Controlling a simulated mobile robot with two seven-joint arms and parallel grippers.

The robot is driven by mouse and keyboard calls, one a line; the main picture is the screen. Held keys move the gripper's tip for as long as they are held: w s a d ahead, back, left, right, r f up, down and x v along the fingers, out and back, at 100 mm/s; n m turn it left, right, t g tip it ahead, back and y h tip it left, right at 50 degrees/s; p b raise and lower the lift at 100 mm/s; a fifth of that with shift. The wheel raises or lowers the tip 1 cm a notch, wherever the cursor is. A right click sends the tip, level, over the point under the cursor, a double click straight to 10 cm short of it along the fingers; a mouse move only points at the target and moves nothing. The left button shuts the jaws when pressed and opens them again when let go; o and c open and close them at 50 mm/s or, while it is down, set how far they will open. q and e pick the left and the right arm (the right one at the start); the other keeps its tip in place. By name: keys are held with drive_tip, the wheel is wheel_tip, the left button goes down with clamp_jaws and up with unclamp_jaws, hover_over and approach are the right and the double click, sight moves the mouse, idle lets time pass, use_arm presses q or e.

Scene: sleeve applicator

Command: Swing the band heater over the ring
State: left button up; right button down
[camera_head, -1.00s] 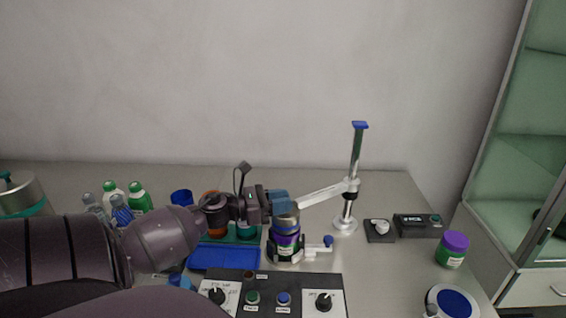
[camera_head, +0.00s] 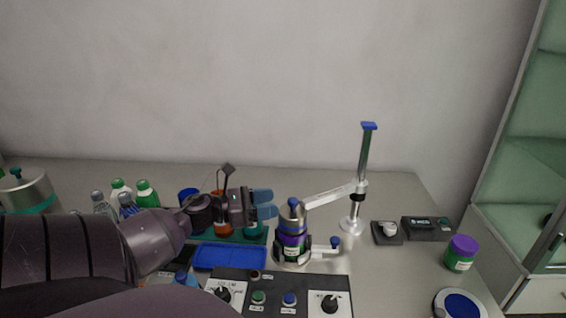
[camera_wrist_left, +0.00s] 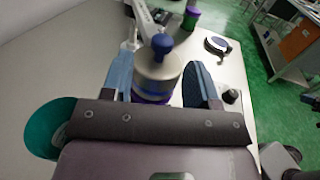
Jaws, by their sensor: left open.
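The band heater (camera_head: 291,220), a silver cylinder with a blue knob on top, hangs at the end of a white swing arm (camera_head: 330,195) from a post (camera_head: 363,165). It stands directly above a dark jar with a purple band (camera_head: 291,243) in a holder; I cannot tell whether they touch. The ring is not clearly distinguishable there. My left gripper (camera_head: 265,204) is open, just left of the heater, with blue fingers pointing at it. In the left wrist view the heater (camera_wrist_left: 157,72) shows beyond and between the open fingers (camera_wrist_left: 160,85). My right gripper is out of view.
A control box (camera_head: 275,292) with knobs and buttons lies in front. A blue tray (camera_head: 230,257) is left of the holder, several bottles (camera_head: 135,193) further left. A purple-lidded jar (camera_head: 461,254) and small black boxes (camera_head: 425,228) stand right. The table behind the heater is clear.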

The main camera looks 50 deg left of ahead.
use_arm(q)
drive_tip(key=shift+v, duration=2.75)
